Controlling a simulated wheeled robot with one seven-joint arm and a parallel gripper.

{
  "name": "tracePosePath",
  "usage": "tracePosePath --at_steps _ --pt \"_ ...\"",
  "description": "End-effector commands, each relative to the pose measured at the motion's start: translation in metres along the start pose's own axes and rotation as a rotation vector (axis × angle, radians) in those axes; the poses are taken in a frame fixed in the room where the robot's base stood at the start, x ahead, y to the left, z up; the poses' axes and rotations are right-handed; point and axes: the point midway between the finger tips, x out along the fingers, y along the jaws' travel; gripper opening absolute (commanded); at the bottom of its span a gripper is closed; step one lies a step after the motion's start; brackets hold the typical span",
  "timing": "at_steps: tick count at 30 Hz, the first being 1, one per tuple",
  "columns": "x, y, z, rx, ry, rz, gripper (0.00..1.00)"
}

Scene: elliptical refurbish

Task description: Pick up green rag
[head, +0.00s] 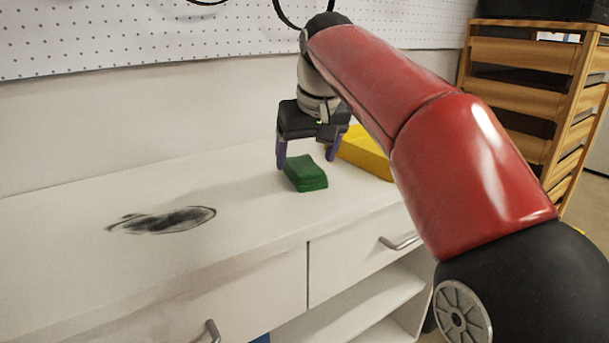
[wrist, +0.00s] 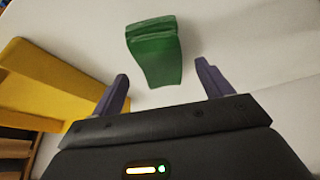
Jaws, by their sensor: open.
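The green rag (head: 306,174) is a folded block lying on the white countertop, left of the yellow bin. In the wrist view the green rag (wrist: 154,52) lies ahead of the fingertips, roughly centred between them. My gripper (head: 307,163) points down over the rag, with one purple finger to its left and the other to its right in the head view. In the wrist view my gripper (wrist: 161,85) is open and nothing is held between its fingers. Whether either finger touches the rag cannot be told.
A yellow bin (head: 367,153) stands close behind and right of the rag; it also shows in the wrist view (wrist: 48,80). A dark smudge (head: 165,220) marks the white countertop (head: 70,255) at left. A pegboard wall is behind. A wooden drawer rack (head: 520,90) stands right.

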Motion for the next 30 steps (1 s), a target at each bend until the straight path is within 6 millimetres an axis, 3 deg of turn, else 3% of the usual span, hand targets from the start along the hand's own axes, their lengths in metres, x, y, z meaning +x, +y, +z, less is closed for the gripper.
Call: tracePosePath --at_steps 3,6,30 --pt "0.016 0.0 0.001 0.0 -0.001 0.0 0.78" --pt "0.02 0.0 0.0 0.0 0.0 0.0 0.78" --pt "0.024 0.0 0.002 0.0 0.001 0.0 0.78"
